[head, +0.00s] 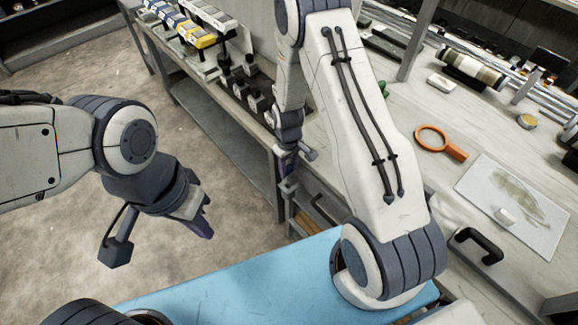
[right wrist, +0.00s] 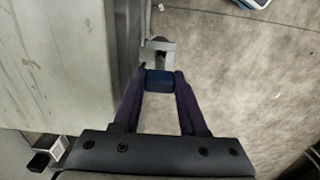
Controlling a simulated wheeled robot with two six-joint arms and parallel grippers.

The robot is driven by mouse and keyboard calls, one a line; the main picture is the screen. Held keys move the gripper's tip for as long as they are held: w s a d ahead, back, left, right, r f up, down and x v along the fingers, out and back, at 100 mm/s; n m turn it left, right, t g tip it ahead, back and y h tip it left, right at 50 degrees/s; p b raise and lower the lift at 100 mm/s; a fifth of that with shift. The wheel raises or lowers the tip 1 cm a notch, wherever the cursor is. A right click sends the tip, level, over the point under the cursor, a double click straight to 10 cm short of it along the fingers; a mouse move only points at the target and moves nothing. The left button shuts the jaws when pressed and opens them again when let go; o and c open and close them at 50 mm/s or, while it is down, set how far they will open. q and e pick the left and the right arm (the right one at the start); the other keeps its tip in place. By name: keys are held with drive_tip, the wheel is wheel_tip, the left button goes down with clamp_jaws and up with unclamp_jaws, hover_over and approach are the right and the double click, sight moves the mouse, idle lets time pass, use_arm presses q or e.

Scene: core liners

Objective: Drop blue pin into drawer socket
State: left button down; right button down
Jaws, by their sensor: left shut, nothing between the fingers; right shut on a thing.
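In the right wrist view, the blue pin (right wrist: 159,81) is held between the tips of my right gripper (right wrist: 160,84), which is shut on it. A grey square bracket with a dark opening (right wrist: 158,51), which looks like the drawer socket, lies just beyond the pin beside the bench. I cannot tell whether pin and bracket touch. In the head view my right gripper (head: 287,165) hangs at the bench front, and the pin is too small to make out there. My left gripper (head: 203,226) is shut and empty above the floor, well left of the bench.
The bench top holds an orange magnifier (head: 433,139), a stained sheet (head: 512,203) and a core liner (head: 472,69). A rack of yellow and blue boxes (head: 190,27) stands at the far end. Open floor (head: 232,220) lies left of the bench.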

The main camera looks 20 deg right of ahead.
sight(289, 183)
drive_tip(key=shift+f+b, duration=1.85)
drive_tip(key=shift+f, duration=0.8)
drive_tip(key=shift+c, duration=1.8)
unclamp_jaws()
wheel_tip(289, 183, up, 9)
drive_tip(key=shift+w+r+b, duration=0.1)
drive_tip(key=shift+b, duration=0.4)
drive_tip(key=shift+r, duration=0.65)
